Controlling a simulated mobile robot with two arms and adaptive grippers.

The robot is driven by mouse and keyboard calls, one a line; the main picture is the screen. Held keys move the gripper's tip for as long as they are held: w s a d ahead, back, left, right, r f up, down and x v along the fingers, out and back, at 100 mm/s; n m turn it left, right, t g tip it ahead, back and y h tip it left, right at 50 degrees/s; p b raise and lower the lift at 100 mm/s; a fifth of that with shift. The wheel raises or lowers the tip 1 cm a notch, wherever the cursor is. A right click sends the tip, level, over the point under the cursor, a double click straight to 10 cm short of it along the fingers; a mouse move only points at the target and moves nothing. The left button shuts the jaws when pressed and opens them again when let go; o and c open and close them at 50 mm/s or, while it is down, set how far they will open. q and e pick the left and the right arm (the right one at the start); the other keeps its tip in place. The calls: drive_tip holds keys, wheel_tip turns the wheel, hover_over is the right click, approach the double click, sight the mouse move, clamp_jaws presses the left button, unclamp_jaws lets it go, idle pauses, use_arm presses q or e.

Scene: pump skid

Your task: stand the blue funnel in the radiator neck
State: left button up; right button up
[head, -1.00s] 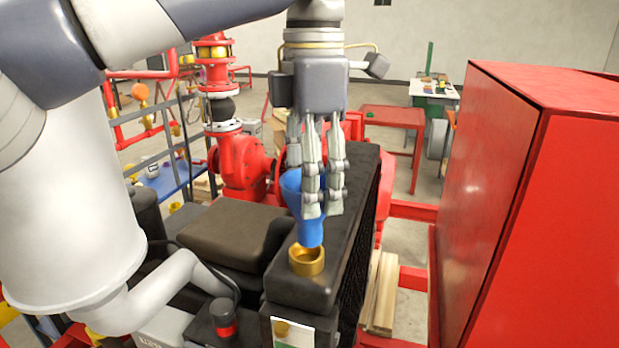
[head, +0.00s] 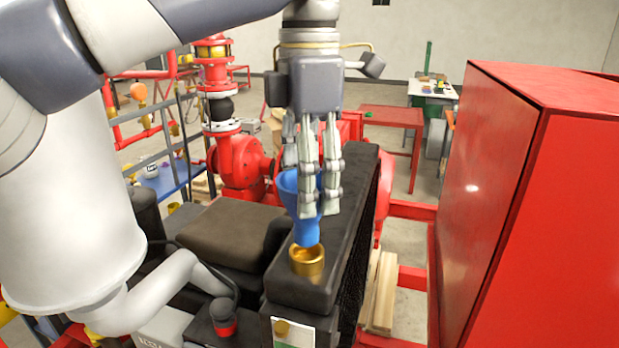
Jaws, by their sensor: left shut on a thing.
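The blue funnel (head: 304,226) is held upright, its wide cup up and its spout down. My left gripper (head: 318,205) comes down from above and is shut on the funnel, its fingers hiding part of the cup. The brass radiator neck (head: 307,262) stands open on top of the black radiator (head: 340,215). The spout's lower end shows just above and slightly behind the neck's rim; I cannot tell whether it touches the rim. My right gripper is not in view.
A tall red cabinet (head: 545,190) fills the right side. Red pump piping (head: 240,165) stands behind the radiator. A brown-topped block (head: 228,238) lies left of it, and a black cap with a red band (head: 223,320) is at the front.

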use_arm(q)
drive_tip(key=shift+s+d+f+b, duration=0.15)
drive_tip(key=shift+f+b, duration=0.25)
drive_tip(key=shift+f, duration=0.2)
drive_tip(key=shift+s+f+b, duration=0.1)
drive_tip(key=shift+f+b, duration=0.25)
drive_tip(key=shift+f, duration=0.25)
drive_tip(key=o, duration=1.2)
drive_tip(key=shift+o, duration=0.2)
drive_tip(key=shift+r, duration=0.1)
wheel_tip(320, 180, up, 7)
drive_tip(key=shift+f, duration=0.15)
drive_tip(key=shift+r, duration=0.6)
